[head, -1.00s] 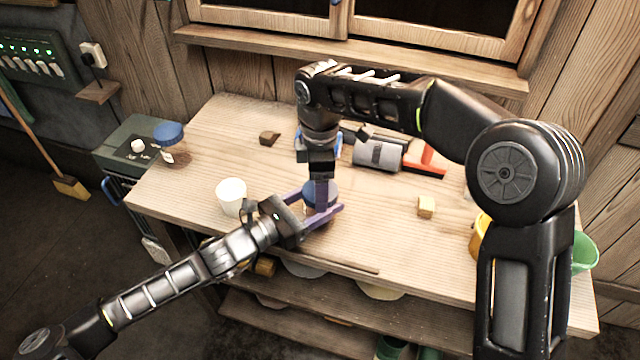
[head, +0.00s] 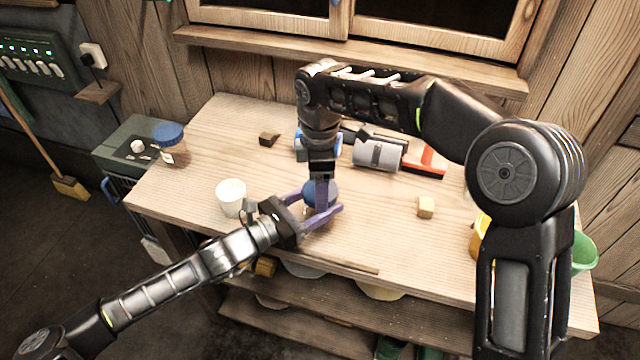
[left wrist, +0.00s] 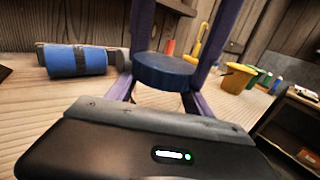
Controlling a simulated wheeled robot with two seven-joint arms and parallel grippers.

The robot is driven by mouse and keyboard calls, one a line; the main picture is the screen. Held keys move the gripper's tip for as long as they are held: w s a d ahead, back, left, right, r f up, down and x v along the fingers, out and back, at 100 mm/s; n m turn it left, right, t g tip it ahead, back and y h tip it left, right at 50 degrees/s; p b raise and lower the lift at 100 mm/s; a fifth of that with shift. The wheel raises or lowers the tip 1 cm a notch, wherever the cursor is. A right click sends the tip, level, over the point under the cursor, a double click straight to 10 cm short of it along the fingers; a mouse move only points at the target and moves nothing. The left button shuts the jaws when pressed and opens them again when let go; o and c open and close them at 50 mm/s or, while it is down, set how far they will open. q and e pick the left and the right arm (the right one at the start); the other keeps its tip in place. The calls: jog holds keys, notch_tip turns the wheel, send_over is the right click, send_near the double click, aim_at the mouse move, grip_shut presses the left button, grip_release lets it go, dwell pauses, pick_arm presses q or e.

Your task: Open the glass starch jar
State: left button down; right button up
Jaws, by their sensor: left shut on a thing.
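A jar with a round blue lid (head: 311,189) stands near the front middle of the table, and its lid also shows in the left wrist view (left wrist: 165,72). My left gripper (head: 320,212) is shut on the jar from the front left, below the lid. The jar's body is mostly hidden by the fingers. My right gripper (head: 322,203) points straight down over the jar. In the left wrist view its purple fingers come down on both sides of the lid. I cannot tell whether they press on it.
A white cup (head: 231,197) stands just left of the jar. Another blue-lidded jar (head: 173,147) with brown contents stands at the back left. A grey cylinder (head: 377,154), a red-handled tool (head: 428,168) and small blocks lie behind and right.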

jog(key=shift+r, duration=0.15)
jog(key=shift+r, duration=0.9)
jog(key=shift+r, duration=2)
pick_arm(q)
jog(key=shift+c, duration=1.5)
grip_release()
jog(key=shift+s+a+f, duration=0.1)
jog(key=shift+s+a, duration=0.25)
jog(key=shift+a, duration=0.2)
pick_arm(e)
jog(key=shift+f, duration=0.25)
pick_arm(q)
jog(key=b+v, duration=0.2)
jog(key=v, duration=0.8)
jog(key=shift+s+a, duration=0.25)
pick_arm(e)
jog(key=shift+f, duration=0.9)
